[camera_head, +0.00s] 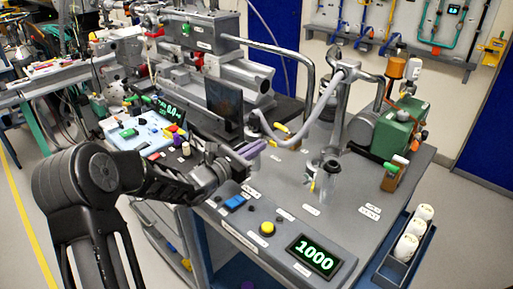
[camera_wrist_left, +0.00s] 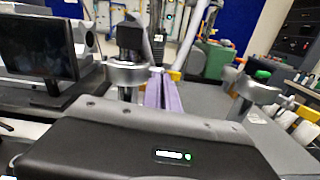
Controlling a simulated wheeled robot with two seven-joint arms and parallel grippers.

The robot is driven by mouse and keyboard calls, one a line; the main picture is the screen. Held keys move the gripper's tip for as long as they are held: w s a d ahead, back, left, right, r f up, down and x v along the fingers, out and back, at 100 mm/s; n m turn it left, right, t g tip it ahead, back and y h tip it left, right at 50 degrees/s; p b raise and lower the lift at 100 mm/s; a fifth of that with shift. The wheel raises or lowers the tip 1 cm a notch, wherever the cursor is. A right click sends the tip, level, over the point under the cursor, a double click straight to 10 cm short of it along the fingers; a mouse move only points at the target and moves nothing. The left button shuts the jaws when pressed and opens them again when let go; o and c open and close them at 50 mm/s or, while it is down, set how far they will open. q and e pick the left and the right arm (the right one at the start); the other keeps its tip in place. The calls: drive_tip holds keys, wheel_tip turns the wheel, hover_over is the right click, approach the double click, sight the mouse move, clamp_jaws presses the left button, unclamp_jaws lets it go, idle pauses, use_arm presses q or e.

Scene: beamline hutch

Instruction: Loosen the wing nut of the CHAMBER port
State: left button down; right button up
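My left gripper (camera_head: 255,149) has purple fingers, which reach over the bench from the left. In the left wrist view the fingers (camera_wrist_left: 164,92) lie close together, with nothing visible between them. A yellow wing nut (camera_head: 281,128) sits on the clamp at the hose's lower end, just beyond the fingertips and seemingly apart from them. It also shows behind the fingertips in the left wrist view (camera_wrist_left: 175,75). A second port (camera_head: 326,168), a metal post with a dark top, stands to the right, with a yellow piece (camera_head: 313,184) on it. The port labels are unreadable. My right gripper is not in view.
A grey hose (camera_head: 325,97) arches above the bench. A dark screen (camera_head: 225,101) stands behind my gripper. A green pump (camera_head: 398,132) is at the right.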

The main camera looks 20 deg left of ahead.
use_arm(q)
drive_tip(key=c, duration=1.6)
unclamp_jaws()
drive_tip(key=shift+c, duration=0.2)
